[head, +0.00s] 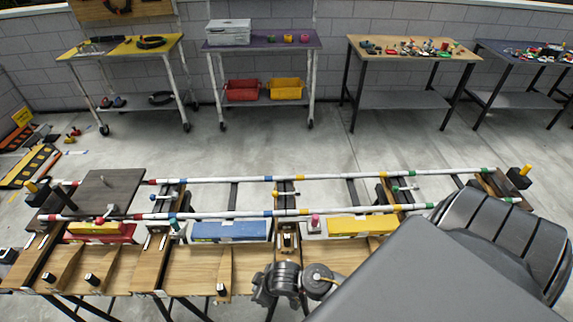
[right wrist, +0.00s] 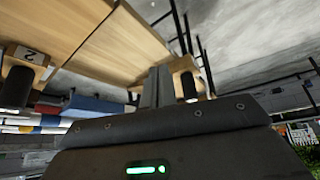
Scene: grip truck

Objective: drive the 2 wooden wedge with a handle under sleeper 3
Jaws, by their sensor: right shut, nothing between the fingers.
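My right gripper (head: 284,278) is at the front edge of the wooden bench, low in the middle of the head view. In the right wrist view its fingers (right wrist: 159,86) are together and hold nothing. Beside them there is a wooden wedge with a black handle (right wrist: 187,80); I cannot tell whether they touch. A wooden wedge marked 2 (right wrist: 26,56), with a black handle, shows at the left of that view. In the head view, black handles (head: 220,289) stick out along the bench front. Sleeper numbers are not readable. My left gripper is not in view.
Two striped rails (head: 240,215) run along the bench. Red, blue (head: 225,231) and yellow (head: 362,225) boxes sit along the near rail. A dark plate (head: 100,190) lies at the left. Side tables stand by the back wall, with clear floor before them.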

